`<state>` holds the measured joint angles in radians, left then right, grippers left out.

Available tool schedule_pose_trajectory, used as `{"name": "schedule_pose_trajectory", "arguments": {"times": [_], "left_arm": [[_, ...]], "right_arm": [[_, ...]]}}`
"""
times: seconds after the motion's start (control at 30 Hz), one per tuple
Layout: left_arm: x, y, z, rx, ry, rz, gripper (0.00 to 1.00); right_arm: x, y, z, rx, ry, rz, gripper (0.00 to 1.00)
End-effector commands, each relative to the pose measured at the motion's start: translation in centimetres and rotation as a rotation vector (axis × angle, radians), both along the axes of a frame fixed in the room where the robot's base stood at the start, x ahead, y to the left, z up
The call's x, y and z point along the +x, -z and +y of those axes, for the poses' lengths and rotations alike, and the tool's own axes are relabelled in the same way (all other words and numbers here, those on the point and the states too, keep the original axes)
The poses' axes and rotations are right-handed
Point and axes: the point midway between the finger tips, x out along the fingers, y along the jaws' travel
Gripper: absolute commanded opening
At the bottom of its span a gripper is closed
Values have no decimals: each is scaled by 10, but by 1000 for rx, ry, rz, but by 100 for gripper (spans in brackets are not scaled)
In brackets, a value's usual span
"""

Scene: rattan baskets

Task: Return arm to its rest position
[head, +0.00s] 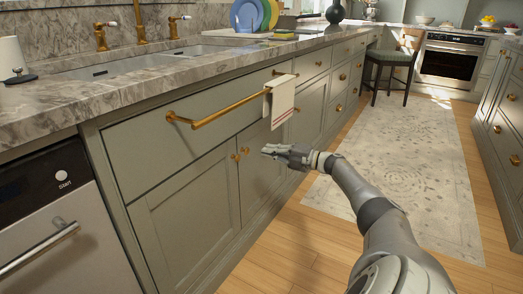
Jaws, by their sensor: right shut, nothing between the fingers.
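My right gripper (273,151) is shut and empty. It is in front of the sage-green cabinet doors under the sink, close to the round brass knobs (240,154); I cannot tell whether it touches them. The right arm (365,205) comes up from the bottom right and stretches forward and left over the floor. My left gripper is not in view.
A brass towel bar (225,113) with a white towel (282,100) juts out above the gripper. The marble counter (150,82) runs along the left. A dishwasher (62,235) is at lower left. A stool (390,65) stands far back. The patterned rug (440,180) is clear.

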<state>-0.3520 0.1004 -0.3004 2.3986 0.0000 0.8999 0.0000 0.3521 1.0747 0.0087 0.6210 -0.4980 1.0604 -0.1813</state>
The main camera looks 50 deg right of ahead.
Motion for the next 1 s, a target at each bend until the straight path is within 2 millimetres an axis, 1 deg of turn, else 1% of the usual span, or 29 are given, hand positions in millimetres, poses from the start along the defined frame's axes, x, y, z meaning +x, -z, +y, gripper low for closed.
{"name": "schedule_pose_trajectory", "arguments": {"times": [0.1, 0.33, 0.4, 0.47, 0.57, 0.6, 0.67, 0.7, 0.77, 0.8, 0.87, 0.9, 0.97, 1.0], "left_arm": [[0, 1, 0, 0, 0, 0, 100], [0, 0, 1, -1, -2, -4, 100], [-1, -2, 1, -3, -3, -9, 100], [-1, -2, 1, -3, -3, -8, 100], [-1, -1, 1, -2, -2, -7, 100], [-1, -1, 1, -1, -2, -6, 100], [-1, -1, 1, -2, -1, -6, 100], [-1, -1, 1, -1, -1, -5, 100], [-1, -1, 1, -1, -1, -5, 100], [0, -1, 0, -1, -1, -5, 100], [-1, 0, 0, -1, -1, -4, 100], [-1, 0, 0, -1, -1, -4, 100], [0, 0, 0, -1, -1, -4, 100], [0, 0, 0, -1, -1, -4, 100]], "right_arm": [[-3, 0, -4, 0, 0, 0, 0], [-3, 0, -4, 0, -1, 0, 0], [-2, 2, 1, 4, -9, -1, 0], [3, 6, 13, 14, -31, -3, 0], [15, 22, 54, 53, -104, -9, 0], [21, 30, 79, 78, -145, -13, 0], [28, 41, 121, 123, -215, -23, 0], [31, 47, 151, 159, -264, -31, 0], [32, 55, 198, 218, -337, -44, 0], [30, 59, 228, 260, -382, -54, 0], [26, 62, 273, 326, -449, -70, 0], [20, 62, 303, 372, -493, -82, 0], [10, 58, 345, 446, -556, -102, 0], [2, 54, 371, 495, -597, -115, 0]]}}
